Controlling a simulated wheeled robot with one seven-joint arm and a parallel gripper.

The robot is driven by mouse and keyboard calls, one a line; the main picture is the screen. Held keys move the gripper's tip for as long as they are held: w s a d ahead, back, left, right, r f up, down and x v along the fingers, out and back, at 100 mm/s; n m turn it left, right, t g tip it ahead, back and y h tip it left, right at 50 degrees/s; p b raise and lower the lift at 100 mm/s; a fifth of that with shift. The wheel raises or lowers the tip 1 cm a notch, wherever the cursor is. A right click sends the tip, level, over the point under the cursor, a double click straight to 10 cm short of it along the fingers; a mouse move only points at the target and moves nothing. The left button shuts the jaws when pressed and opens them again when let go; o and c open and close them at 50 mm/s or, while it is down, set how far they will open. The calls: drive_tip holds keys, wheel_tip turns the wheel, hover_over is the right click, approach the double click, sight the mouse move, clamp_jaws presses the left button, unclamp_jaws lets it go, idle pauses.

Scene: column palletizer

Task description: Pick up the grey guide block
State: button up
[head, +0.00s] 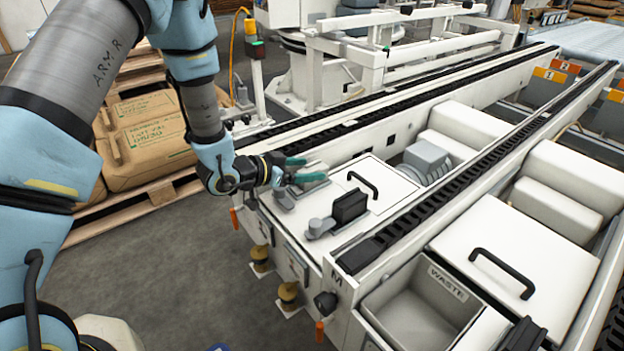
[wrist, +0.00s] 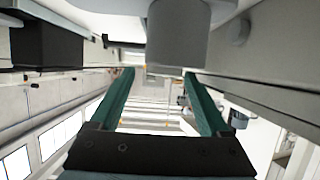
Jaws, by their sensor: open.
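My gripper (head: 303,169) is open, its two teal fingers spread, at the left end of the white machine top. A small grey block (head: 316,167), which looks like the guide block, is right at the fingertips in the head view, partly hidden by them. In the wrist view my gripper (wrist: 159,72) has empty space between its fingers. A grey block-like piece (wrist: 178,38) shows there just above and beyond the fingertips, nearer the right finger. I cannot tell whether a finger touches it.
A black block (head: 350,206) stands on the machine top beside a grey knob (head: 320,226). A lid with a black handle (head: 363,184) lies behind it. Black-topped conveyor rails (head: 440,190) run along both sides. A waste bin (head: 415,305) is at the front right.

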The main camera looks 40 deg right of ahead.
sight(314, 168)
drive_tip(key=x, duration=0.5)
drive_tip(key=shift+w+d, duration=0.1)
drive_tip(key=shift+w, duration=0.05)
clamp_jaws()
idle(0.5)
